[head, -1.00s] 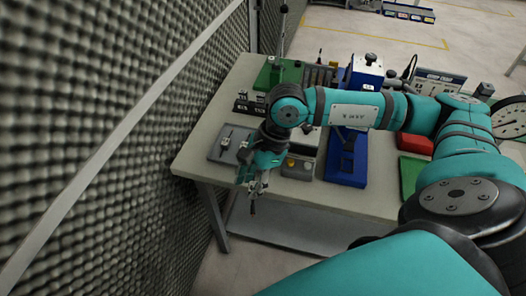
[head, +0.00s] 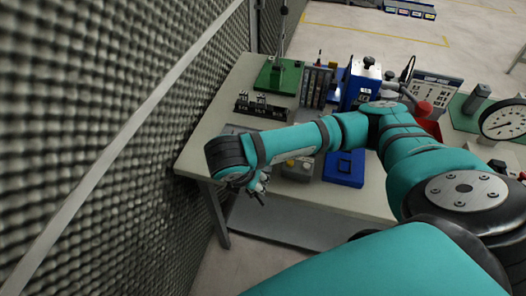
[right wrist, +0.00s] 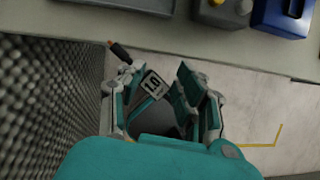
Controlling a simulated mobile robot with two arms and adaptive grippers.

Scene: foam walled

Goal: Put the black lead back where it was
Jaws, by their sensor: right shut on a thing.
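My right gripper (head: 258,188) hangs just off the front left edge of the bench, below my right arm. In the right wrist view, its fingers (right wrist: 152,75) show beyond the teal wrist. A dark slim piece with a red end (right wrist: 122,53) sticks out by the left finger and looks like the end of the black lead. The rest of it is hidden by the gripper, so its hold is only partly seen. My left gripper is not in view.
The pale bench (head: 205,140) holds a green-based stand (head: 278,78), a dark rail (head: 261,111), a grey box (head: 298,169) and a blue tray (head: 344,169). A foam wall (head: 90,130) stands close on the left. A dial gauge (head: 503,120) is at right.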

